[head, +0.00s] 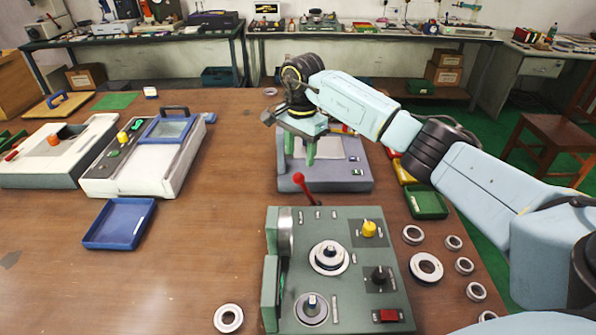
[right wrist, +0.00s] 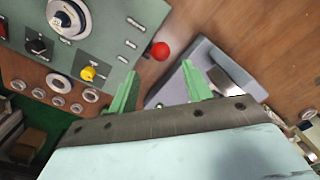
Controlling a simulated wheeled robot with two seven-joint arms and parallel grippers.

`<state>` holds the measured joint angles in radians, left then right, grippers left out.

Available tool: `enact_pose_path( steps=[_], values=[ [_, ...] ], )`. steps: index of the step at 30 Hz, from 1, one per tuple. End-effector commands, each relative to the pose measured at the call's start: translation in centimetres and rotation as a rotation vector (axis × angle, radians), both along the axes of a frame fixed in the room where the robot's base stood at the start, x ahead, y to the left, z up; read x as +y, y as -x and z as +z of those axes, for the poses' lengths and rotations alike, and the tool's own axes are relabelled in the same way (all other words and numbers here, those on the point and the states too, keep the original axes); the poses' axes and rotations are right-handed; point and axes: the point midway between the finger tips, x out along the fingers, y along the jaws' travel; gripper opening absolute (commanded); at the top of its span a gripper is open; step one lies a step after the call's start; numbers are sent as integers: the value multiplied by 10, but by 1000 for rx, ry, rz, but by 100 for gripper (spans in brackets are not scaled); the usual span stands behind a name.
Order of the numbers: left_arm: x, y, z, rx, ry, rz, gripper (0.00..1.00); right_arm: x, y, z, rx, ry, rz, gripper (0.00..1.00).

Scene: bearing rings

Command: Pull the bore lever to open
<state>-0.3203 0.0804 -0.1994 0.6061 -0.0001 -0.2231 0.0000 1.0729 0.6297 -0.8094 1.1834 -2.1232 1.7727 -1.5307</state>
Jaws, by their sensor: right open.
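The bore lever (head: 306,190) has a red ball knob on a thin rod. It leans up at the back edge of the green machine (head: 385,250) in the head view. My right gripper (head: 300,152) is open, above and a little behind the knob, with its green fingers pointing down. In the right wrist view the red knob (right wrist: 160,50) shows just ahead of the gap between the open fingers (right wrist: 159,75), apart from both. My left gripper is in neither view.
A grey device (head: 325,180) stands right behind the lever, under my gripper. Several bearing rings (head: 426,267) and a green tray (head: 427,203) lie right of the machine. A blue tray (head: 118,223) lies left; the table between is clear.

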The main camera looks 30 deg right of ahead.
Motion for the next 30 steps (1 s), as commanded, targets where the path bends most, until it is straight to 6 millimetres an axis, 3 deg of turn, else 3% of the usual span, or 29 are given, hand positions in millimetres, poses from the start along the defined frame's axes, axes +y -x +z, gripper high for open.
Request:
enact_pose_path(
  steps=[4, 10, 14, 23, 30],
  values=[
    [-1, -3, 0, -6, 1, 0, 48, 1, 0, -33, 3, -2, 0, 49],
    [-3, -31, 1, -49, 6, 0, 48, 2, -2, -61, 1, -3, 0, 49],
    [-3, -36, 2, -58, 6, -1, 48, 1, -2, -70, -2, -2, -1, 49],
    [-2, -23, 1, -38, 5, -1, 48, 1, -2, -72, -2, -1, 0, 49],
    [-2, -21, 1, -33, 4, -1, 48, 1, -2, -72, -2, -2, 0, 20]
  ],
)
